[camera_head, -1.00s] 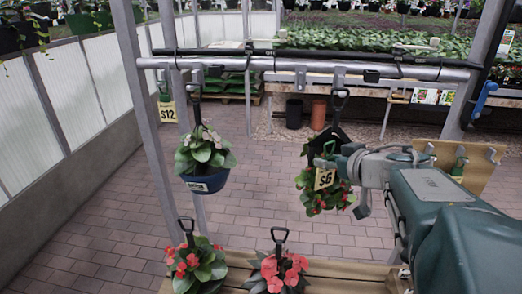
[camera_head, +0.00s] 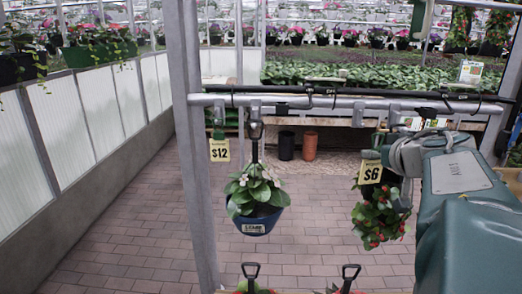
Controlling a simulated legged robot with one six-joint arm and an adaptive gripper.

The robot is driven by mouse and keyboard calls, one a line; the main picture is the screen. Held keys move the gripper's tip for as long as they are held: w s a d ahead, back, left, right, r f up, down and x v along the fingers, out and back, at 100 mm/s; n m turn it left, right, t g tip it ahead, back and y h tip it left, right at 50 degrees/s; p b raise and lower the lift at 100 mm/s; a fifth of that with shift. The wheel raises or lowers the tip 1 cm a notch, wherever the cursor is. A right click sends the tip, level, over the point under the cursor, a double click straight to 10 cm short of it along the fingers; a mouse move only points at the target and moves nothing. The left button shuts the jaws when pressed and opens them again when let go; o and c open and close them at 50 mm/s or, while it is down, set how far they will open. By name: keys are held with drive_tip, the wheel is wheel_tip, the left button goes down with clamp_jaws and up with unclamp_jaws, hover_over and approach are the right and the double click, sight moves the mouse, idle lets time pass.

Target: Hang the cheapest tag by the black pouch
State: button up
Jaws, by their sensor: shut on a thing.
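The yellow $6 tag (camera_head: 371,174) is at the tip of my gripper (camera_head: 384,146), which is shut on the tag's upper part. The tag is upright, just below the metal rail (camera_head: 335,105). Behind it hangs a plant with red flowers (camera_head: 378,218); its dark pouch (camera_head: 388,181) is mostly hidden by the tag and my gripper. I cannot tell whether the tag touches a hook. A yellow $12 tag (camera_head: 219,151) hangs at the rail's left end. A blue pot (camera_head: 253,226) with white flowers hangs between the two tags.
A grey post (camera_head: 193,160) stands left of the rail. Two black-handled pots (camera_head: 250,272) show at the bottom edge. Brick floor (camera_head: 125,225) lies open on the left. A black pot (camera_head: 286,146) and an orange pot (camera_head: 309,146) stand farther back.

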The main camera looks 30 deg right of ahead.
drive_tip(key=w+d, duration=0.2)
drive_tip(key=w, duration=0.1)
drive_tip(key=shift+w+f, duration=0.1)
drive_tip(key=shift+w+d+f, duration=0.1)
drive_tip(key=shift+w+d, duration=0.55)
drive_tip(key=shift+w, duration=0.35)
drive_tip(key=shift+w+d+f, duration=0.1)
drive_tip(key=shift+w+d, duration=0.55)
drive_tip(key=shift+w, duration=0.35)
drive_tip(key=shift+w+a+r, duration=0.15)
drive_tip(key=shift+a+r, duration=0.05)
drive_tip(key=shift+a, duration=0.3)
